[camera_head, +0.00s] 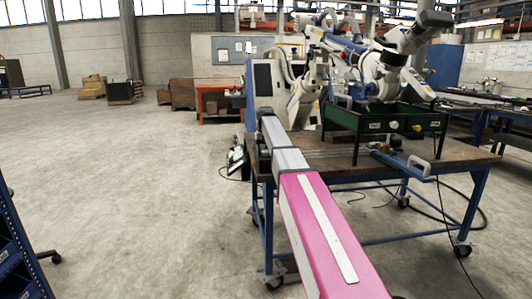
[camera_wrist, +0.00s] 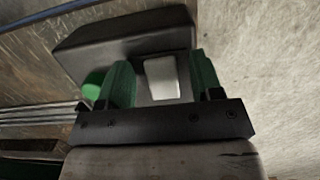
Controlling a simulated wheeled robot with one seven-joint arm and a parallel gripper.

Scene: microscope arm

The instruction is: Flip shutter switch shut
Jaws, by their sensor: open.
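In the wrist view a black box (camera_wrist: 100,42) with a pale switch-like tab (camera_wrist: 162,78) on its near face lies ahead of my gripper (camera_wrist: 160,72). The tab appears between the two green-padded fingers, which are apart. I cannot tell whether either finger touches it, or which way the tab is set. A round green part (camera_wrist: 93,84) shows left of the left finger. In the head view my pink and grey arm reaches to the left end of the workbench (camera_head: 330,168); my gripper and the switch cannot be made out there.
A dark green tray or box (camera_head: 385,122) with labels and knobs stands on the bench, with white robot arms (camera_head: 385,65) behind it. Cables lie on the floor around the bench's blue legs. The floor (camera_head: 130,180) to the left is open, with blue shelving (camera_head: 18,255) at the left edge.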

